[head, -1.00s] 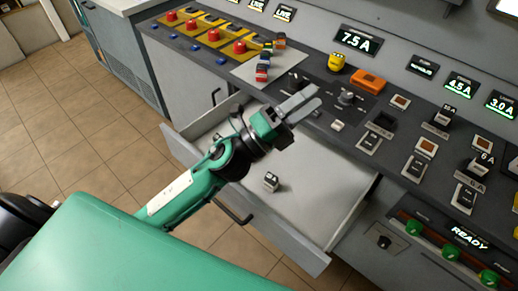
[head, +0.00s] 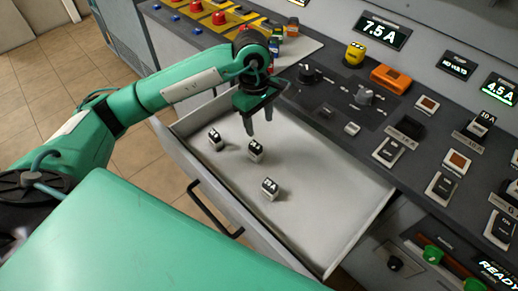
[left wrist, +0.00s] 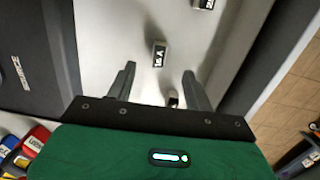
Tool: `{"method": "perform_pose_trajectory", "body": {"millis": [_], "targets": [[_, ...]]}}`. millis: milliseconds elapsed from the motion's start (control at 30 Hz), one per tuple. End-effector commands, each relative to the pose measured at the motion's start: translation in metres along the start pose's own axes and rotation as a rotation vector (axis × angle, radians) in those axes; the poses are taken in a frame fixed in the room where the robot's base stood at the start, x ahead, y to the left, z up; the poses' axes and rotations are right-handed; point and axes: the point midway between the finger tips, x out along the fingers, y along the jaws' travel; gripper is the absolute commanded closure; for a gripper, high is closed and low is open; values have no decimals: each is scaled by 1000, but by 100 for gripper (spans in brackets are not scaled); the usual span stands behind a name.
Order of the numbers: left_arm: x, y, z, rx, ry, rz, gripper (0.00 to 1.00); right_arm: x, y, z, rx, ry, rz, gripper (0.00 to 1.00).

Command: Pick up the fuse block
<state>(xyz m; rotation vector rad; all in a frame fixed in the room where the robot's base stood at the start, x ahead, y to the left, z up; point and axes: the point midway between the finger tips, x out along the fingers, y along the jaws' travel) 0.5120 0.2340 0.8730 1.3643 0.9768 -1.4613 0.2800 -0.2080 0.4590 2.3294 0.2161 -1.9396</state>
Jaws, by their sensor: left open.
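Three small white fuse blocks with black labelled tops stand in the open drawer: a left one (head: 215,140), a middle one (head: 256,151) and a front one (head: 270,189). The front label seems to read 15 A. My left gripper (head: 259,127) points down into the drawer, fingers apart and empty, just above and behind the middle block. In the left wrist view, a block (left wrist: 158,56) shows beyond and between the open fingertips (left wrist: 159,71). Another block (left wrist: 203,4) is at the top edge, and a third (left wrist: 173,98) is partly hidden near the right finger. My right gripper is out of view.
The drawer (head: 330,215) has raised walls and a dark front handle (head: 215,210); its right part is bare. Coloured blocks (head: 276,45) stand on a pale plate behind my arm.

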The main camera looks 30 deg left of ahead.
Motion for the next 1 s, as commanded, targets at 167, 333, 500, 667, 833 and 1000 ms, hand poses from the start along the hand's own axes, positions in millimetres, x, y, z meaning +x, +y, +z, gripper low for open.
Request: {"method": "perform_pose_trajectory", "body": {"millis": [167, 333, 500, 667, 833, 1000], "targets": [[3, -3, -21, -4, 86, -25, 47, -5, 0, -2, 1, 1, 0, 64], [34, -4, -24, -5, 87, -30, 47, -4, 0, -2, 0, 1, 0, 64], [65, -5, -26, -5, 85, -27, 47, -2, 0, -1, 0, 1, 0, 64], [79, -5, -27, -4, 85, -25, 47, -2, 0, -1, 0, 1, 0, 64], [93, -5, -25, -4, 83, -27, 47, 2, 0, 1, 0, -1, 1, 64], [118, -6, -23, -5, 83, -28, 47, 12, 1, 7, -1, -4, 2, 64]]}}
